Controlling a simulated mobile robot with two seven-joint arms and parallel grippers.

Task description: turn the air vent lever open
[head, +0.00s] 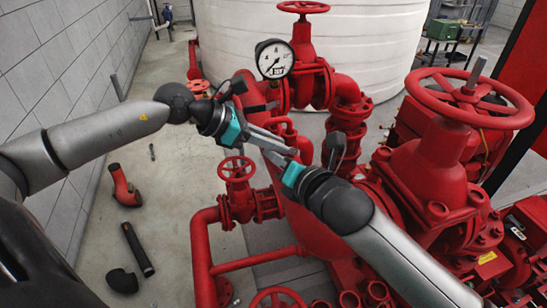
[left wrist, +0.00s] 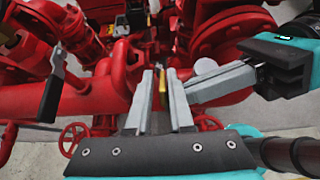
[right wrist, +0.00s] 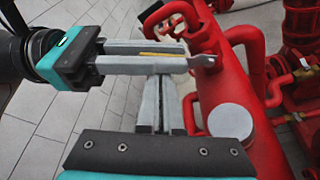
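A thin yellow strip, apparently the air vent lever (left wrist: 163,88), lies between my left gripper's fingertips in the left wrist view. It also shows between them in the right wrist view (right wrist: 160,54). My left gripper (head: 280,146) is beside the upright red vessel, with a narrow gap between its fingers around the strip. Firm contact is not clear. My right gripper (head: 275,158) is just below and right of it, its fingers together and apparently empty. In the right wrist view, my left gripper (right wrist: 200,60) crosses beyond my right fingertips (right wrist: 160,85). The vent body is mostly hidden.
A pressure gauge (head: 274,59) stands just behind the grippers. A small red handwheel (head: 237,168) is below them, and a large handwheel (head: 470,97) is at right. Red pipes crowd the surroundings. Loose pipe pieces (head: 138,249) lie on the otherwise open floor at left.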

